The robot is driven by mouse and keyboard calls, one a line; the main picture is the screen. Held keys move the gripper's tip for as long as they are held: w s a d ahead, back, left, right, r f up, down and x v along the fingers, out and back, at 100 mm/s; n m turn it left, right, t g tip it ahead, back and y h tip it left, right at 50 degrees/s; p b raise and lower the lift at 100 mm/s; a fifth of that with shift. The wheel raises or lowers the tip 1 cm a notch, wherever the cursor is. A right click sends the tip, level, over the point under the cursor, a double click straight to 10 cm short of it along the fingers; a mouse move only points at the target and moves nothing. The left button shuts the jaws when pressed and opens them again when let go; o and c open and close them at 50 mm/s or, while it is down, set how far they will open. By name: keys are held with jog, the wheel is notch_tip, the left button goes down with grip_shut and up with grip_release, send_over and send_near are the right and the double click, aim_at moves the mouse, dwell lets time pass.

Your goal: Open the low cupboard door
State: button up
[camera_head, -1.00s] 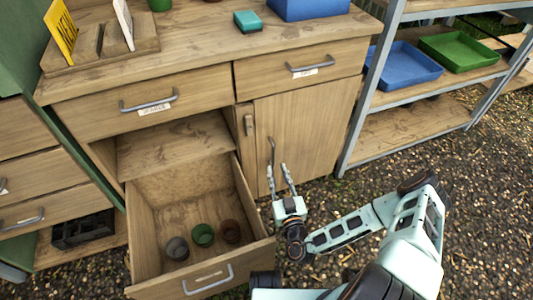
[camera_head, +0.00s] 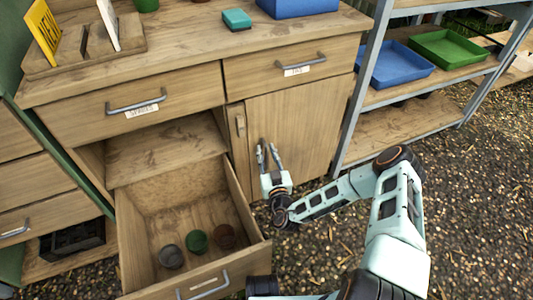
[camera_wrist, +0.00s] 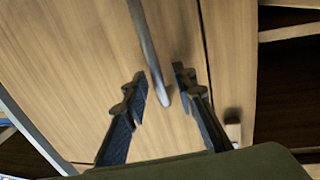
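The low cupboard door (camera_head: 312,125) is a plain wooden panel under the right top drawer, and it looks shut. It also fills much of the wrist view (camera_wrist: 65,75). Its upright grey bar handle (camera_wrist: 149,45) runs down between my fingers in the wrist view, with its lower end near the fingertips. My gripper (camera_head: 268,148) is in front of the door's left part, fingers pointing at it. The fingers (camera_wrist: 160,86) are open, one on each side of the handle, with gaps visible. In the head view the handle is mostly hidden by the fingers.
A lower drawer (camera_head: 257,254) stands pulled out left of my gripper, with a few small pots inside. A small wooden block (camera_head: 241,125) sits on the frame left of the door. A metal shelf rack (camera_head: 353,95) stands right. Gravel ground is free in front of the rack.

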grip_shut()
jog(key=shift+s+d, duration=0.1)
jog(key=shift+d, duration=0.05)
dwell(0.4)
